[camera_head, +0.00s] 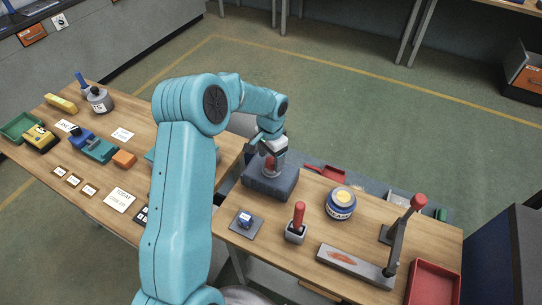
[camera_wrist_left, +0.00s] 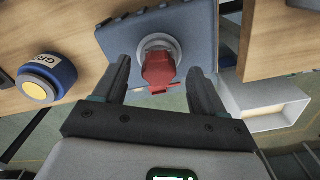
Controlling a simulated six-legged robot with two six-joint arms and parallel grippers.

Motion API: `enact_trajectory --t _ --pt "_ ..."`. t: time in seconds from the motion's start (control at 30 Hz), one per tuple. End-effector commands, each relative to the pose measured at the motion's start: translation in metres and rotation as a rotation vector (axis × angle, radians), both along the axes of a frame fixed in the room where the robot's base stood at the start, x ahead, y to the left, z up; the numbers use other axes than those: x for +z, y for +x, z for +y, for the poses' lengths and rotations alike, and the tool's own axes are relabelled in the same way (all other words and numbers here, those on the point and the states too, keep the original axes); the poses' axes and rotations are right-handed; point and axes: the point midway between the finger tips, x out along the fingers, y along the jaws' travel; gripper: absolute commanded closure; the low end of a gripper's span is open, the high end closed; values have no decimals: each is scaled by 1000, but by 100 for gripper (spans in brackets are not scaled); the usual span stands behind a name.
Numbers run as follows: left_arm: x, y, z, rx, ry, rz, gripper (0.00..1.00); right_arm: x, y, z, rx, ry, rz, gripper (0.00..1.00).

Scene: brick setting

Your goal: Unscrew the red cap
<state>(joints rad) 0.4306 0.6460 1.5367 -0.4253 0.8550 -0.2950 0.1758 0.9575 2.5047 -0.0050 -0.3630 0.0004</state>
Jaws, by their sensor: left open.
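The red cap (camera_wrist_left: 159,71) sits on a pale round neck on a blue-grey block (camera_wrist_left: 202,30). In the head view the red cap (camera_head: 269,163) shows just under the gripper, on top of the block (camera_head: 262,187) on the right-hand table. My left gripper (camera_wrist_left: 160,82) is open, with one dark finger on each side of the cap and a visible gap to both. In the head view my left gripper (camera_head: 272,152) points down over the block. My right gripper is not in view.
A blue grease tin (camera_head: 341,203), a red-handled tool in a holder (camera_head: 296,230) and a lever press (camera_head: 365,262) stand nearby on the right table. A red tray (camera_head: 434,283) lies at its right end. The left table holds several small items.

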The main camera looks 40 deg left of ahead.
Motion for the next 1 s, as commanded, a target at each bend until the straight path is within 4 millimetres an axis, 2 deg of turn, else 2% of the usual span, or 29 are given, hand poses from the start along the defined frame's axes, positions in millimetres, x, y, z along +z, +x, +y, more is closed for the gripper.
enact_trajectory --t 0.13,0.37,0.4,0.57,0.6,0.63,0.67,0.73,0.77,1.0 --pt "-8 1 0 0 0 0 29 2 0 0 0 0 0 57" --pt "-9 1 1 0 1 -1 29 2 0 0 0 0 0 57" --pt "-9 1 1 0 1 -1 32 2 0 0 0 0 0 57" --pt "-9 1 0 0 0 -1 84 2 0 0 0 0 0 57" --pt "-9 1 0 0 0 -1 90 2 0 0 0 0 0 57" --pt "-9 1 0 0 1 -1 90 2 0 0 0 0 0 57" --pt "-9 1 0 0 1 -1 70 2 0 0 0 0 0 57" --pt "-9 1 0 0 0 -1 92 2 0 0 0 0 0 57" --pt "-9 1 0 0 1 -1 96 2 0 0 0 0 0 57" --pt "-11 2 0 95 1 -3 96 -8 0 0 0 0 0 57"
